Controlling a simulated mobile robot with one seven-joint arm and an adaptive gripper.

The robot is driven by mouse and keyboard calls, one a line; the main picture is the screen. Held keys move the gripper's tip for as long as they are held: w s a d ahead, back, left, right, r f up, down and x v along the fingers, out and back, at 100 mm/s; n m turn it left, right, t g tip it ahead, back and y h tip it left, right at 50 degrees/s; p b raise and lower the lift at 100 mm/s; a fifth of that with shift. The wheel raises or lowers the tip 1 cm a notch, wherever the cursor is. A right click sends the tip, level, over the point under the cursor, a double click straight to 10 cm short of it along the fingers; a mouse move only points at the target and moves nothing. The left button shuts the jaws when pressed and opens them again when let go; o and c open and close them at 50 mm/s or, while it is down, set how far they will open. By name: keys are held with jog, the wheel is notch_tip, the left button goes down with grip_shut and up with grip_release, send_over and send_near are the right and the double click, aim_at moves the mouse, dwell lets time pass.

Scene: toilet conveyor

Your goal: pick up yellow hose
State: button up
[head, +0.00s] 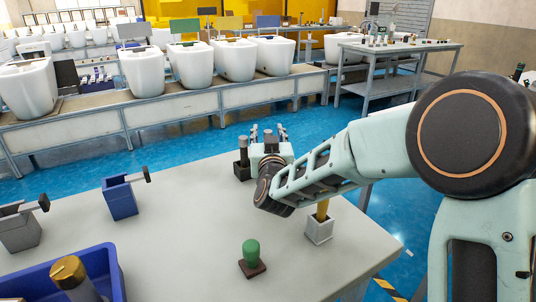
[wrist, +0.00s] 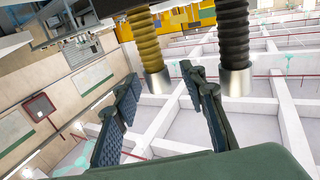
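In the wrist view, the ribbed yellow hose (wrist: 148,42) comes in from the top edge and ends in a silver metal collar. My gripper (wrist: 160,76) is open, and the collar shows between its two fingertips. I cannot tell whether the hose is between the fingers or just beyond them. In the head view, my gripper (head: 268,134) is over the far edge of the grey table, fingers pointing away.
A dark ribbed hose (wrist: 234,35) is right of the yellow one. The grey table (head: 180,230) holds a green-knobbed stamp (head: 251,256), a white holder (head: 319,229) with a yellow piece, a blue holder (head: 121,199) and a blue bin (head: 110,278). White toilets (head: 141,72) stand on the conveyor beyond.

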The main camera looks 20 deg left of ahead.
jog(key=shift+c, duration=0.7)
grip_shut()
jog(key=shift+r, duration=0.15)
